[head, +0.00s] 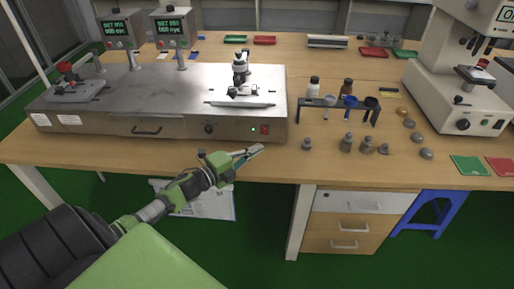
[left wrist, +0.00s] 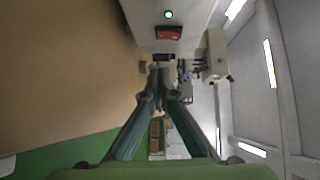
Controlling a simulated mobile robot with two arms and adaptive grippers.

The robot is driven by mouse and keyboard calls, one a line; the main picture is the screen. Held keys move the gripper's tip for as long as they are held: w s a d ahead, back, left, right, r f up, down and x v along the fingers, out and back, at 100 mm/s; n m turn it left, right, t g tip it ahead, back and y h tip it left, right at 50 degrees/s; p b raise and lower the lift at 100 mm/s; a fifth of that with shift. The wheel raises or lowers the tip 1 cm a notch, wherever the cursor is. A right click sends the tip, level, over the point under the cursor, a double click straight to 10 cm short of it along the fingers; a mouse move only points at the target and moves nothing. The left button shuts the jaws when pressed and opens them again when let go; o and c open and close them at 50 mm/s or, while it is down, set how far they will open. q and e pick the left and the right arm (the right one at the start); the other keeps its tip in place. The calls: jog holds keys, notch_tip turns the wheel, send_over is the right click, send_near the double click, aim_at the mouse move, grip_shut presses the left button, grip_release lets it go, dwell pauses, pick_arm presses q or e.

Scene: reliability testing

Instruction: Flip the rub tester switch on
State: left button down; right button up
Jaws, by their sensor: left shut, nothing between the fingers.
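The rub tester (head: 180,92) is a wide grey metal box on the wooden bench. Its red switch (head: 265,129) is at the right end of the front panel, beside a lit green lamp (head: 253,130). In the left wrist view, the red switch (left wrist: 168,33) and the green lamp (left wrist: 168,14) show at the top. My left gripper (head: 256,150) is shut and empty, just in front of and below the switch, apart from it in the head view. Its fingertips (left wrist: 160,74) meet below the switch in the wrist view. My right gripper is out of view.
A rack (head: 338,106) with cups and several small metal weights (head: 347,143) stands right of the tester. A white instrument (head: 460,80) stands at the far right. The bench's front edge lies under my left gripper. A blue stool (head: 432,210) is below.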

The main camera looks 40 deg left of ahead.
pick_arm(q)
jog(key=shift+s+a+f, duration=0.25)
jog(key=shift+s+f, duration=0.05)
jog(key=shift+s, duration=0.1)
jog(key=shift+s+a+f, duration=0.5)
jog(key=shift+s, duration=0.25)
jog(key=v, duration=0.4)
jog(key=shift+d+b, duration=0.2)
jog(key=shift+b, duration=0.15)
jog(key=shift+s+a, duration=0.2)
jog(key=shift+s, duration=0.5)
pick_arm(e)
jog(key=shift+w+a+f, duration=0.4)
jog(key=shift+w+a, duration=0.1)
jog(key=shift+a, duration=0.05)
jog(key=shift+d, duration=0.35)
